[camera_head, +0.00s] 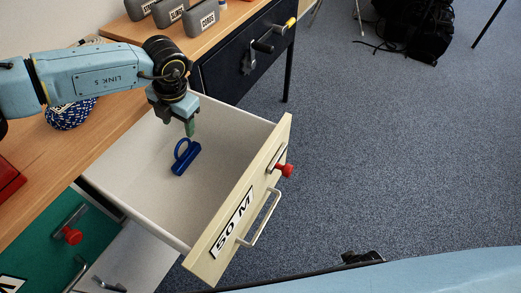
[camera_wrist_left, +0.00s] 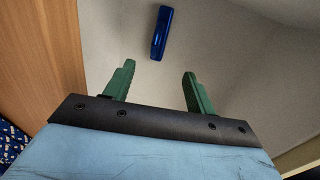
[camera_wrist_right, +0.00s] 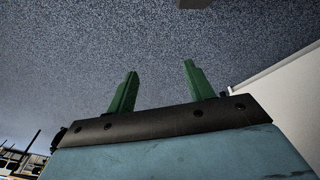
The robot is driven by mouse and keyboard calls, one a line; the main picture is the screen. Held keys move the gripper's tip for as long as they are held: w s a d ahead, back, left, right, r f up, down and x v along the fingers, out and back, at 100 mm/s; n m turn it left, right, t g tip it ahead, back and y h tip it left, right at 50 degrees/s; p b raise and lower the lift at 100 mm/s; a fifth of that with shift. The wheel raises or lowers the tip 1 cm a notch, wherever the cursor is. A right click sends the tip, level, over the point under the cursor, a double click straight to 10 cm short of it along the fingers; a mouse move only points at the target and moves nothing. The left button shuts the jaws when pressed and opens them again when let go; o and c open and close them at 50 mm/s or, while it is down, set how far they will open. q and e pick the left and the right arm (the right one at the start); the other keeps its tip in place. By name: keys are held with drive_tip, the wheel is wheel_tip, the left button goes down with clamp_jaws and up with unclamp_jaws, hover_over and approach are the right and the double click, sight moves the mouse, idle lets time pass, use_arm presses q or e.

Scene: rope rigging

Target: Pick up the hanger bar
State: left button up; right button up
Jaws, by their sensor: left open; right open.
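The hanger bar, a blue bar with a ring (camera_head: 185,160), lies on the floor of the pulled-out drawer (camera_head: 222,118) in the head view. In the left wrist view the blue bar (camera_wrist_left: 161,33) shows beyond the fingertips, apart from them. My left gripper (camera_head: 188,128) is over the drawer, just above the bar's far end; its green fingers (camera_wrist_left: 158,80) are open with nothing between them. My right gripper (camera_wrist_right: 160,78) is open and empty over the carpet in the right wrist view.
The drawer front (camera_head: 240,205) carries a "50 M" label, a red knob (camera_head: 285,169) and a handle. A wooden worktop (camera_head: 105,125) runs along the left, with blue patterned rope (camera_head: 70,114) and grey labelled blocks (camera_head: 201,19).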

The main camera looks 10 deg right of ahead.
use_arm(q)
wheel_tip(320, 180, down, 2)
drive_tip(key=b, duration=0.3)
hover_over(183, 157)
drive_tip(key=f, duration=0.7)
drive_tip(key=shift+d+f, duration=0.15)
drive_tip(key=shift+d, duration=0.25)
drive_tip(key=shift+s+a+f+b, duration=0.15)
drive_tip(key=shift+f+b, duration=0.45)
drive_tip(key=shift+f, duration=0.75)
drive_tip(key=shift+w+a+f+b, duration=0.15)
drive_tip(key=shift+f+b, duration=0.4)
drive_tip(key=shift+f, duration=1.05)
clamp_jaws()
use_arm(e)
drive_tip(key=w+a+r, duration=0.4)
drive_tip(key=r, duration=0.5)
drive_tip(key=shift+a+r+t+y, duration=0.3)
drive_tip(key=shift+a+t, duration=0.1)
drive_tip(key=shift+w, duration=0.1)
use_arm(q)
drive_tip(key=shift+r, duration=0.15)
